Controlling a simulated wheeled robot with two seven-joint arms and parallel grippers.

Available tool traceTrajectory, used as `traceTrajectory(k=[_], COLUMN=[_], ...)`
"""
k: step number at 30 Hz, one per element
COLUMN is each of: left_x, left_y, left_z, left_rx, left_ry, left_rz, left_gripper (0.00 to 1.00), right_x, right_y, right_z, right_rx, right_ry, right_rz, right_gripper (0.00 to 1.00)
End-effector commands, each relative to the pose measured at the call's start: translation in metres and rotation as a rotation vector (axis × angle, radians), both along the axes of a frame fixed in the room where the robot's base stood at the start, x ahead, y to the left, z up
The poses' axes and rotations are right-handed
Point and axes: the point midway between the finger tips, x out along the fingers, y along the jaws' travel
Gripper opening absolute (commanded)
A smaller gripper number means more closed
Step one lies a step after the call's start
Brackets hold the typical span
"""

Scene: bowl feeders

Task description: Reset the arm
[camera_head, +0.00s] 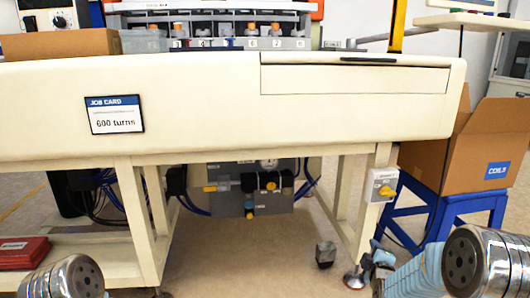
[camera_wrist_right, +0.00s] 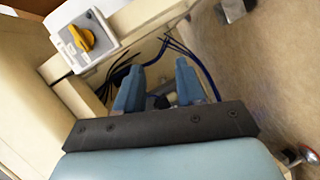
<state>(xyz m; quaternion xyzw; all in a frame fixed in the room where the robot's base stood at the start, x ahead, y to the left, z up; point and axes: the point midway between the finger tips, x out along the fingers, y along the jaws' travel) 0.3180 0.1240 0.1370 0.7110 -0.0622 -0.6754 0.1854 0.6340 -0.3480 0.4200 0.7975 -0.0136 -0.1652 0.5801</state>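My right gripper (camera_head: 376,252) is low at the lower right of the head view, beside the table leg and below the yellow-knobbed switch box (camera_head: 380,189). In the right wrist view its two blue fingers (camera_wrist_right: 160,86) stand apart with nothing held between them. The switch box also shows in the right wrist view (camera_wrist_right: 81,41), at the upper left beyond the fingers. My left arm shows only as a silver joint at the lower left of the head view. My left gripper is out of view.
A cream workbench (camera_head: 220,105) with a job card (camera_head: 114,115) and a closed drawer (camera_head: 353,80) spans the view. A cardboard box (camera_head: 487,150) sits on a blue stand (camera_head: 440,210) at right. A red stack (camera_head: 23,253) lies at lower left. Cables hang beneath the bench.

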Motion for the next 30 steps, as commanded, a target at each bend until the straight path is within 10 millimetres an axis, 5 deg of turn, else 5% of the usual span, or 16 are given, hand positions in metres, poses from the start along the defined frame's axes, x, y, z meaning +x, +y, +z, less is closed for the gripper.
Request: traceTrajectory(k=[1, 6, 10, 15, 20, 21, 30], left_x=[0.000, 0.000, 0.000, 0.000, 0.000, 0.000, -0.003], left_y=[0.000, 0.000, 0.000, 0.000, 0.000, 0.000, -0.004], left_z=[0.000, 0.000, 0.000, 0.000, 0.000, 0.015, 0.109], left_rx=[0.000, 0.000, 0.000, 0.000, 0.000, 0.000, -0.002], left_ry=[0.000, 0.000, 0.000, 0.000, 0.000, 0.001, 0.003], left_rz=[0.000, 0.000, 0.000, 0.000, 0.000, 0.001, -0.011], left_gripper=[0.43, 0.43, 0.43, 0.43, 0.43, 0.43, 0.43], right_x=[-0.012, -0.079, -0.148, -0.236, -0.315, -0.323, -0.320], right_y=[0.016, 0.082, 0.131, 0.183, 0.224, 0.228, 0.230], right_z=[-0.039, -0.158, -0.222, -0.267, -0.283, -0.268, -0.174], right_rx=[0.120, 0.597, 0.906, 1.182, 1.348, 1.365, 1.356], right_ry=[0.078, 0.375, 0.604, 0.859, 1.066, 1.086, 1.081], right_rz=[-0.002, -0.112, -0.281, -0.546, -0.830, -0.867, -0.848], right_gripper=[0.38, 0.38, 0.38, 0.38, 0.38, 0.38, 0.38])
